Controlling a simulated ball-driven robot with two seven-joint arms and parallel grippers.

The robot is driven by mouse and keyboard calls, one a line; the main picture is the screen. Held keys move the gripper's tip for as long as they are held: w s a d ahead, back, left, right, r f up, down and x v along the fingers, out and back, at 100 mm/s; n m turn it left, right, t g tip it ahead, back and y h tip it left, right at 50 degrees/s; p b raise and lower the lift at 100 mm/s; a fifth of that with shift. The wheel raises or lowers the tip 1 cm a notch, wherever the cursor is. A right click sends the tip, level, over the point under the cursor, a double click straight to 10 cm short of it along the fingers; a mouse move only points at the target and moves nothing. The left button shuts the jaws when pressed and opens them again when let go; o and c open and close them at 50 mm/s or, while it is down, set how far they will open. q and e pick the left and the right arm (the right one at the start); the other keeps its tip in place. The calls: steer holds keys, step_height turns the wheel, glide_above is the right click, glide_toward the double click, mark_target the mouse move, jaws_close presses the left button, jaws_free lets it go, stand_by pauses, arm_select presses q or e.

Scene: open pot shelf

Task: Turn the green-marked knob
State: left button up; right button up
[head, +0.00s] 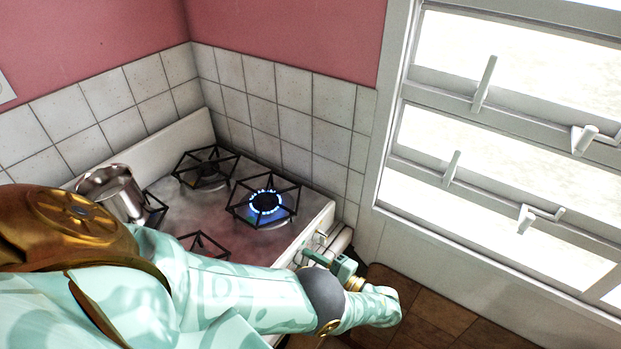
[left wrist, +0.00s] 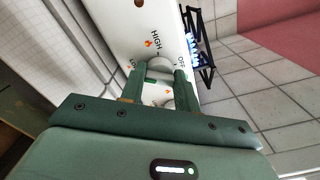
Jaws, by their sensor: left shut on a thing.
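The green-marked knob (left wrist: 160,72) is white and sits on the stove's white control panel, with a small green mark beside it in the left wrist view. HIGH, OFF and partly hidden lettering with small flame signs are printed around it. My left gripper (left wrist: 158,77) has one finger on each side of the knob and is shut on it. In the head view my left gripper (head: 322,259) is at the stove's front panel, where it and my arm hide much of the panel. My right gripper is not in view.
The stove (head: 180,218) has a lit burner (head: 265,203) with a blue flame near the panel. A metal pot (head: 112,190) stands on the stove at the left. Tiled walls close off the back, and a window (head: 500,150) is at the right.

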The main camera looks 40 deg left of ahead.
arm_select(q)
steer(key=shift+n, duration=0.3)
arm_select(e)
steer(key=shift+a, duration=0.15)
arm_select(q)
steer(key=o, duration=1)
steer(key=shift+c, duration=0.2)
